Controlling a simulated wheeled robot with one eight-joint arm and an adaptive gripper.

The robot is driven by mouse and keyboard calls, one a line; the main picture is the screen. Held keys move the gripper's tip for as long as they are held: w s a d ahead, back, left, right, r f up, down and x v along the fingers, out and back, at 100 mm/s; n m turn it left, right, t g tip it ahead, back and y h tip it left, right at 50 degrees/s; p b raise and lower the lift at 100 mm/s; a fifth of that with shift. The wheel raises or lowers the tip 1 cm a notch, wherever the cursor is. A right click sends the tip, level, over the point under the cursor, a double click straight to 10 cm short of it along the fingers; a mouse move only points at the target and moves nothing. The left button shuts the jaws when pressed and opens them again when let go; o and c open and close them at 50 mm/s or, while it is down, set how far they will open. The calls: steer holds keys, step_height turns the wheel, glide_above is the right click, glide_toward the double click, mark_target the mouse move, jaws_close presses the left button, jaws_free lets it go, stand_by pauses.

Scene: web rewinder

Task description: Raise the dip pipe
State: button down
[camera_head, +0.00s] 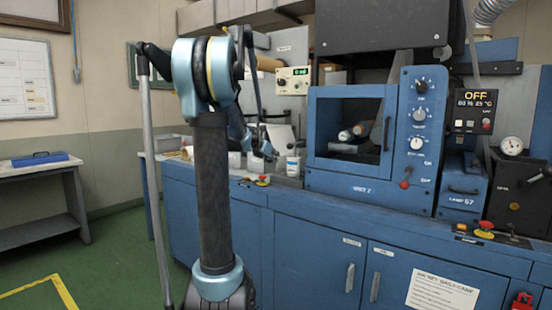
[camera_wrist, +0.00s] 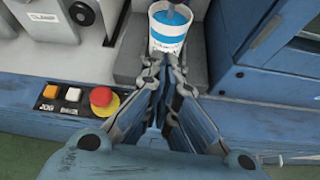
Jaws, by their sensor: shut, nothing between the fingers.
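My gripper (camera_wrist: 166,62) is shut and empty in the wrist view, its fingertips at the near side of a white cup (camera_wrist: 166,46) with blue inside. A short blue-grey rod (camera_wrist: 171,10) stands up in the cup and runs off the top edge; I cannot tell if it is the dip pipe. Whether the fingertips touch the cup is unclear. No pipe is clearly made out there.
A red stop button (camera_wrist: 103,99) with orange and white buttons sits on the bench front edge. The blue windowed cabinet (camera_head: 324,176) stands close on the right. A control box (camera_head: 294,80) is behind. Green floor (camera_head: 118,250) is open at left.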

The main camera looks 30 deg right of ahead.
steer(key=x, duration=0.8)
steer(key=shift+d, duration=0.2)
steer(key=shift+w+d+r, duration=0.1)
steer(key=shift+w+d, duration=0.05)
steer(key=shift+d, duration=0.1)
steer(key=shift+d+r, duration=0.1)
steer(key=shift+r, duration=0.75)
steer(key=shift+d+r, duration=0.15)
steer(key=shift+r, duration=0.75)
